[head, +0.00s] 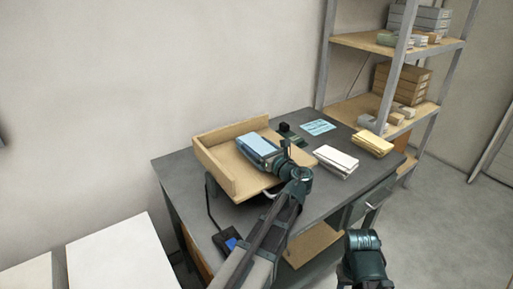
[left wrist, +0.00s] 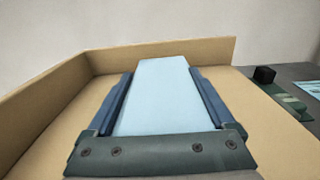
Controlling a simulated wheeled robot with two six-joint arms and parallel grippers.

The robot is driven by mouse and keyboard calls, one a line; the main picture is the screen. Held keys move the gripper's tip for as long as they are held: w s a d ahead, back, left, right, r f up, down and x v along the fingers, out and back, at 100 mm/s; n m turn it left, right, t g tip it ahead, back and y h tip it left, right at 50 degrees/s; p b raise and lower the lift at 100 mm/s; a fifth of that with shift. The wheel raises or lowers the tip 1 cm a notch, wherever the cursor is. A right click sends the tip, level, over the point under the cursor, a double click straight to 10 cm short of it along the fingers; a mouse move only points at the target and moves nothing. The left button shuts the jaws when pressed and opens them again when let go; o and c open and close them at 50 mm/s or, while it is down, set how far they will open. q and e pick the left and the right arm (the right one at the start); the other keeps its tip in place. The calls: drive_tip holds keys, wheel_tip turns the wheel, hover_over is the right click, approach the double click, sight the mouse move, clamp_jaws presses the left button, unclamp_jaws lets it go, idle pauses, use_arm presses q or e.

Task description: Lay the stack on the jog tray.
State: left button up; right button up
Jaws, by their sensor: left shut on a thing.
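The light-blue stack (head: 258,145) is at the jog tray, a tan wooden tray (head: 215,155) with raised walls along two sides. My left gripper (head: 262,150) is shut on the stack, with one dark blue finger along each long side in the left wrist view. The stack (left wrist: 160,95) lies flat between the fingers, inside the tray's walls (left wrist: 50,105). I cannot tell whether its underside touches the tray floor.
The tray stands on a dark grey table (head: 180,165). White stacks (head: 336,160), a yellow stack (head: 372,143), a light-blue sheet (head: 318,127) and a small green device with a black top (head: 288,132) are to its right. A shelf rack (head: 385,75) stands behind. A dark device (head: 228,241) sits at the front.

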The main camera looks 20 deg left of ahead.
use_arm(q)
drive_tip(key=shift+f, duration=0.15)
drive_tip(key=o, duration=1.6)
drive_tip(key=shift+r, duration=0.35)
drive_tip(key=v, duration=1.2)
drive_tip(key=shift+f, duration=0.2)
